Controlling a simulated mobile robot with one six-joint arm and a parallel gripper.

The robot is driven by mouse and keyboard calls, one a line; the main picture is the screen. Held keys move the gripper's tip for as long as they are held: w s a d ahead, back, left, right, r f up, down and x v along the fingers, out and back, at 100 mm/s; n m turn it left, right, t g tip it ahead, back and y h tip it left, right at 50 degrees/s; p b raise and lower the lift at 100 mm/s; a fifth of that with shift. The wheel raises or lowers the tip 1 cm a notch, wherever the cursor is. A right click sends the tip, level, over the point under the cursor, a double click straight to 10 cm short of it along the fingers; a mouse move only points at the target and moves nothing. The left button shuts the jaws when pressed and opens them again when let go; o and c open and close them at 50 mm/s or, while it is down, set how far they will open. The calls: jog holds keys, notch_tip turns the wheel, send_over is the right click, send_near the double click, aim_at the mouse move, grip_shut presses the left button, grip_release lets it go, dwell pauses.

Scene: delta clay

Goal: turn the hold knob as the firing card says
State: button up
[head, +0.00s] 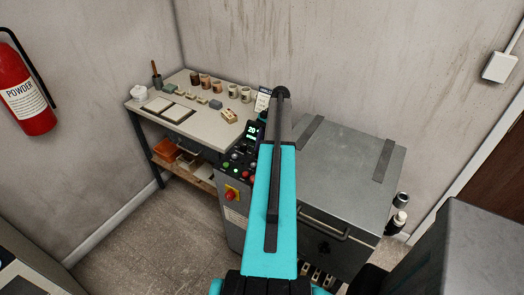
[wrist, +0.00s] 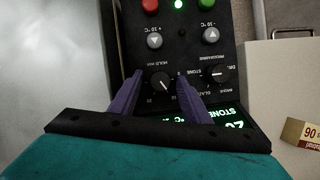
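The hold knob (wrist: 163,83) is a round black knob with a white pointer line, on the dark control panel, under small lettering that reads HOLD. My gripper (wrist: 160,76) is open, its two purple fingers on either side of the hold knob in the wrist view. I cannot tell whether they touch it. In the head view my teal arm hides the gripper and knob. A small printed card (head: 262,101) stands at the table's back right; its text is too small to read. The panel's green display (head: 251,131) shows 20; it also shows upside down in the wrist view (wrist: 229,125).
The programme knob (wrist: 218,74) sits close to the right finger. Red (wrist: 150,5) and green (wrist: 208,3) buttons and two arrow buttons lie beyond. The grey kiln (head: 345,170) stands right of the panel. The worktable (head: 205,125) holds several cups and small pieces.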

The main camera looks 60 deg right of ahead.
jog(key=shift+r, duration=0.1)
jog(key=b+v, duration=0.3)
jog(key=v, duration=1)
jog(key=shift+d+r+b, duration=0.2)
jog(key=shift+r+b, duration=0.05)
jog(key=shift+b, duration=0.15)
